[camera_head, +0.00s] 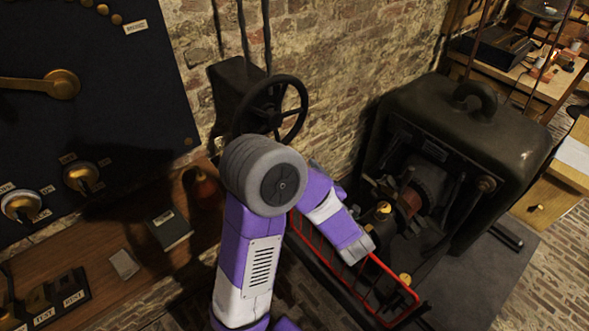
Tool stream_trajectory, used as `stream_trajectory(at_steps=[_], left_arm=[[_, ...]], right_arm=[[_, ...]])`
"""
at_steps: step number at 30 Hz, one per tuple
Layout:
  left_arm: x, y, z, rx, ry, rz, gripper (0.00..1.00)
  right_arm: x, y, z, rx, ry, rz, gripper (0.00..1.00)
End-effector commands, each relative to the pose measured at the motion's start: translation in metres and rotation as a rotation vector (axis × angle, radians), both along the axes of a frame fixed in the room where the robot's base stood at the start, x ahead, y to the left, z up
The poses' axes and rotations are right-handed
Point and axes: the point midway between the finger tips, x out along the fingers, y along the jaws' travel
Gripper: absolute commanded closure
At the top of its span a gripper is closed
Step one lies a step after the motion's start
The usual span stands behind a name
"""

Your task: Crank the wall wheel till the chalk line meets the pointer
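The wall wheel (272,108) is a dark spoked handwheel on a dark box fixed to the brick wall, above and behind my arm. Its lower part is partly hidden by my arm's grey joint. I cannot make out a chalk line or a pointer on or near it. One purple and white arm of mine rises from the bottom, left of centre, bends at that joint and runs down to the right. Its grey far end is in front of the red railing, apart from the wheel in the picture. No fingers can be made out there. My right gripper is not in view.
A red railing (316,252) runs beside a large dark machine (470,150) on the right. A dark panel (80,90) with brass fittings fills the left. A wooden bench (100,245) below holds a dark book (170,229) and labelled switches. A workbench stands at far right.

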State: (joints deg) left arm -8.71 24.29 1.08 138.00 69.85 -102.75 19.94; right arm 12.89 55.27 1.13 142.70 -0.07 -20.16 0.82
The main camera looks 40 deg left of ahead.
Motion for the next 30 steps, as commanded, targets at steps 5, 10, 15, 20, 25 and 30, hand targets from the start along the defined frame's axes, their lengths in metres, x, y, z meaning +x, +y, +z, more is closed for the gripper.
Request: stream_trajectory(at_steps=[5, 10, 15, 20, 25, 30], left_arm=[[-0.004, 0.0, -0.002, -0.039, -0.11, -0.022, 0.4], [0.003, 0.017, -0.001, -0.044, -0.119, -0.018, 0.4], [0.014, 0.042, -0.001, -0.042, -0.117, -0.019, 0.4], [0.023, 0.06, -0.002, -0.044, -0.115, -0.019, 0.4], [0.027, 0.068, -0.001, -0.042, -0.114, -0.021, 0.4], [0.028, 0.068, -0.001, -0.042, -0.114, -0.023, 0.4]], right_arm=[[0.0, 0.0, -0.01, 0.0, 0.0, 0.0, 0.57], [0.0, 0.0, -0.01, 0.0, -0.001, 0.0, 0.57], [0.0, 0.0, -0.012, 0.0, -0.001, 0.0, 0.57], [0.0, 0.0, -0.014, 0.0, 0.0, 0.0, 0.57], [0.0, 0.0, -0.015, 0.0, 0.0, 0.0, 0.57], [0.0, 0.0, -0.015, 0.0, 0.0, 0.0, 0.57]])
